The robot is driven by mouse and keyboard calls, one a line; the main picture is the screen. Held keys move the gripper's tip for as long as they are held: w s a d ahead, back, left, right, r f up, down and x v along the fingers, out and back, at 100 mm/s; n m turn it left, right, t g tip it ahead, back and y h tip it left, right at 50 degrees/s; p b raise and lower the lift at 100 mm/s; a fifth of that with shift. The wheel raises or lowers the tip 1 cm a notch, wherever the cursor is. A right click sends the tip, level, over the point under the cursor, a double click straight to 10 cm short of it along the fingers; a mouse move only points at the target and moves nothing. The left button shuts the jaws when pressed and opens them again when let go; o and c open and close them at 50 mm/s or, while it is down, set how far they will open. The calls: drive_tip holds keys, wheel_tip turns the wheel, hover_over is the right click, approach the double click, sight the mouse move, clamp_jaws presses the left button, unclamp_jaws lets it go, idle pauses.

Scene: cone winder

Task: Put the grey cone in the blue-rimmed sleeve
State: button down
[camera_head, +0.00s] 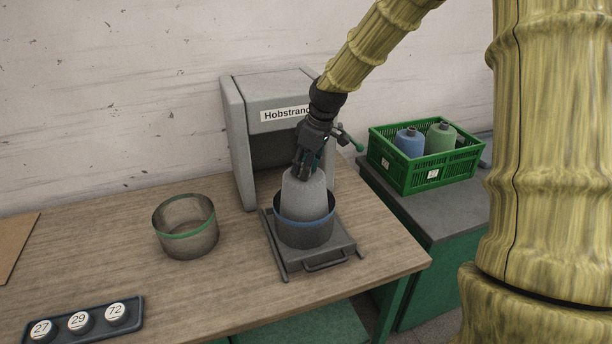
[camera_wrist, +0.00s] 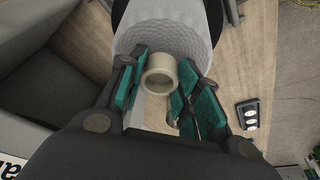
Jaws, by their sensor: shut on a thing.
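The grey cone (camera_head: 303,194) stands upright with its lower part inside the blue-rimmed sleeve (camera_head: 305,232), which hides its base. The sleeve sits on the sliding tray (camera_head: 345,247) in front of the grey machine. My gripper (camera_head: 304,172) is above the cone, shut on its top. In the wrist view the cone (camera_wrist: 205,45) shows below the fingers, and its pale tube end (camera_wrist: 158,74) lies between the teal finger pads. I cannot tell whether the cone's base touches the sleeve's bottom.
A green-banded sleeve (camera_head: 187,238) stands empty on the table to the left. The grey machine (camera_head: 238,140) rises close behind my gripper. A green crate (camera_head: 408,178) with a blue cone (camera_head: 410,142) and a green cone (camera_head: 440,138) is at right. A numbered tray (camera_head: 60,334) lies front left.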

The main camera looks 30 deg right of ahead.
drive_tip(key=shift+x, duration=0.8)
drive_tip(key=shift+s+d+f+p, duration=0.15)
drive_tip(key=shift+f+p, duration=0.3)
drive_tip(key=shift+f, duration=0.85)
drive_tip(key=shift+r, duration=0.1)
drive_tip(key=c, duration=1)
unclamp_jaws()
drive_tip(key=shift+s, duration=0.1)
drive_tip(key=b+v, duration=0.2)
drive_tip(key=v, duration=0.9)
drive_tip(key=shift+r+b, duration=0.4)
